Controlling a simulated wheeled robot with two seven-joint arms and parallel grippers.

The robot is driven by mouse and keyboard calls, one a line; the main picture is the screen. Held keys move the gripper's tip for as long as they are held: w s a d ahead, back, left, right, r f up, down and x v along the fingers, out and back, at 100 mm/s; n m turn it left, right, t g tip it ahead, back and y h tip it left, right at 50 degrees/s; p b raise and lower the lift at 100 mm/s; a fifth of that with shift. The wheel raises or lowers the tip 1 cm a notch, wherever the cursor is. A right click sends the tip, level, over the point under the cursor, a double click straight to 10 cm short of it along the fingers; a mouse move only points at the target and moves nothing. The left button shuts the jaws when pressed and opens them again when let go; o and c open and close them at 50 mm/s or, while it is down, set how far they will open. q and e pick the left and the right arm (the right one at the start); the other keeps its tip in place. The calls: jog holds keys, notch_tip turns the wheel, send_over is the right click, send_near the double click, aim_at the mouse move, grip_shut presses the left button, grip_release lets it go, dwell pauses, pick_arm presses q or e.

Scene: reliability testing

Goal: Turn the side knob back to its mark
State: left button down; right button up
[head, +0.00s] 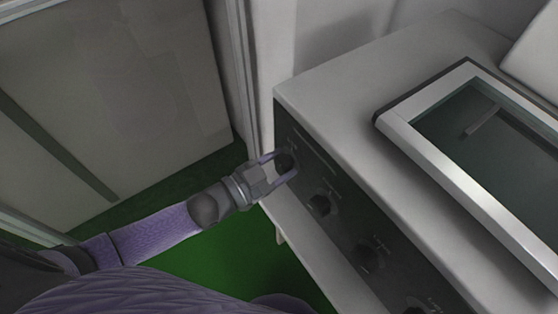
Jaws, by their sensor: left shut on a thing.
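The side knob (285,162) is a dark round knob at the far left end of a black control panel, on the front of a white unit. My left gripper (282,164) comes in from the left and is shut on this knob, one finger on each side. The fingers partly cover the knob, and its mark cannot be made out. My right gripper is not in view.
More dark knobs, including one nearby (319,205) and another further along (367,256), line the panel (340,215). A silver-framed glass lid (440,165) lies on the white top (370,90).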

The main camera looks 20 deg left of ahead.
pick_arm(q)
jog(key=n, duration=0.4)
jog(key=shift+n+p, duration=0.3)
jog(key=shift+p, duration=0.05)
dwell(0.3)
jog(key=shift+c, duration=0.5)
grip_release()
jog(key=shift+s, duration=0.1)
jog(key=p+v, duration=0.1)
jog(key=v, duration=0.8)
jog(key=shift+s+a, duration=0.25)
jog(key=shift+a, duration=0.05)
